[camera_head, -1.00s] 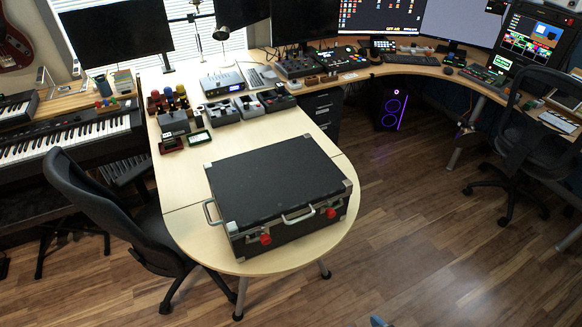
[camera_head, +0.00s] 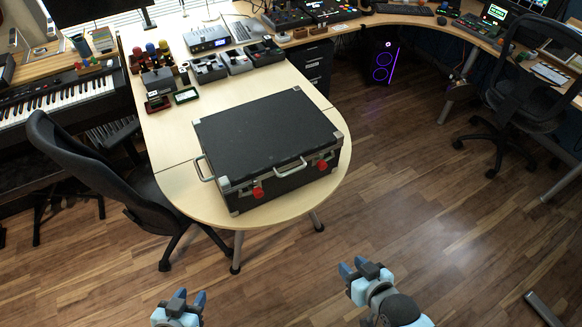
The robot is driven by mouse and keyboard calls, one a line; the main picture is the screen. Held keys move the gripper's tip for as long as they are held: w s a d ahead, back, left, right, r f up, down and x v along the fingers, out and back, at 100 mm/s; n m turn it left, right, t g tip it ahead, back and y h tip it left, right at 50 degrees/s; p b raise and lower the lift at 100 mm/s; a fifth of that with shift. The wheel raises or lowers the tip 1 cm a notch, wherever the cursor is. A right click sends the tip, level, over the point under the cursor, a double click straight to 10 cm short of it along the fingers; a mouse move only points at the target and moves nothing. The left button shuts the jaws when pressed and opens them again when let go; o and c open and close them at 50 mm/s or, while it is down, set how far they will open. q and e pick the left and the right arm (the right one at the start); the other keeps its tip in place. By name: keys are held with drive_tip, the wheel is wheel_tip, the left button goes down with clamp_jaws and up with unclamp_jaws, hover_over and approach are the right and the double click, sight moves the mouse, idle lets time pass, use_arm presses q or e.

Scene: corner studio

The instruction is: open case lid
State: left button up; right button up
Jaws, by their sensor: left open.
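A black case (camera_head: 264,142) with silver corners lies on the rounded end of the light wooden table, its lid shut. A silver handle (camera_head: 290,167) and two red latches, left (camera_head: 257,193) and right (camera_head: 322,165), are on its front face. Another silver handle (camera_head: 203,168) is on its left side. My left gripper (camera_head: 186,297) is low in the view, in front of the table, open and empty. My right gripper (camera_head: 352,266) is to its right, also short of the table and apart from the case; its fingers appear spread with nothing between them.
A black office chair (camera_head: 100,190) stands close at the table's left side. Small devices and colored bottles (camera_head: 157,52) sit on the table behind the case. Another chair (camera_head: 520,100) is at the far right. The wooden floor (camera_head: 420,200) right of the table is clear.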

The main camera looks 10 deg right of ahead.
drive_tip(key=w+a+m+y+b, duration=0.1)
drive_tip(key=w+m+y+b, duration=0.4)
drive_tip(key=w, duration=0.7)
drive_tip(key=m+y+b, duration=0.2)
drive_tip(key=m+b, duration=0.2)
drive_tip(key=m, duration=0.3)
approach(295, 171)
drive_tip(key=x, duration=1)
drive_tip(key=shift+w+a+f, duration=0.15)
drive_tip(key=shift+w+a, duration=0.05)
drive_tip(key=shift+p, duration=0.3)
clamp_jaws()
